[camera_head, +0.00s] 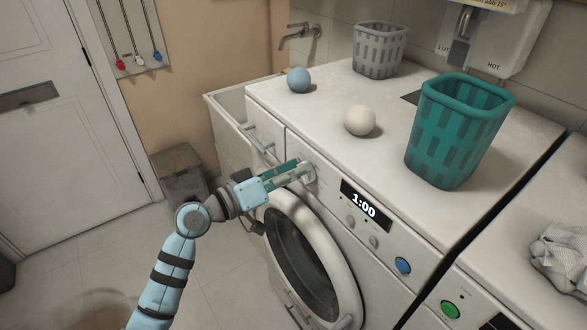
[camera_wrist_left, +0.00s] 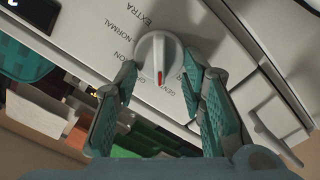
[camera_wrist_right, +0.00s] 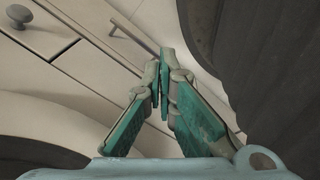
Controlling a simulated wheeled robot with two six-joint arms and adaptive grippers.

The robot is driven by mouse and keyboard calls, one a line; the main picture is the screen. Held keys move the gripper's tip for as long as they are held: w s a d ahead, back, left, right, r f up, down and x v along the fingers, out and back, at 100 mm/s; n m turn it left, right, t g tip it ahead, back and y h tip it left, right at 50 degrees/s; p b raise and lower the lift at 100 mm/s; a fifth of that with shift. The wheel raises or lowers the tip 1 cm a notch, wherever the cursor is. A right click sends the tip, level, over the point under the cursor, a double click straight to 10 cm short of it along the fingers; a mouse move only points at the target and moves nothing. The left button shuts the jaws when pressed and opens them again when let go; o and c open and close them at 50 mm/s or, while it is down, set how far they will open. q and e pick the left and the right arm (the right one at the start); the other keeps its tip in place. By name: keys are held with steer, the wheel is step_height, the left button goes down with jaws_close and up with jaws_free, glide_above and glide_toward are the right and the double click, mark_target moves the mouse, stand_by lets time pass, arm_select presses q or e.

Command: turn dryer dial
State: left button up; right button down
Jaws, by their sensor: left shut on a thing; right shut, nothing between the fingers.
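The dryer dial (camera_wrist_left: 158,55) is a pale round knob with a red pointer mark, on the front panel of the white machine. In the left wrist view the red mark points down the picture, near a label that starts "GEN"; "NORMAL" and "EXTRA" are printed to the upper left. My left gripper (camera_wrist_left: 161,76) is shut on the dial, one finger on each side. In the head view the dial (camera_head: 309,174) is at the panel's left end, partly hidden by my left gripper (camera_head: 300,172). My right gripper (camera_wrist_right: 161,62) is shut and empty in the right wrist view.
The panel has a display (camera_head: 364,205) reading 1:00, small knobs and a blue button (camera_head: 403,265). On top stand a teal basket (camera_head: 458,130), a grey basket (camera_head: 379,49), a white ball (camera_head: 359,120) and a blue ball (camera_head: 299,79). The round door (camera_head: 353,290) is below.

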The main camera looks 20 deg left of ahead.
stand_by(0.3)
arm_select(q)
steer(key=o, duration=1.1)
steer(key=v, duration=1.2)
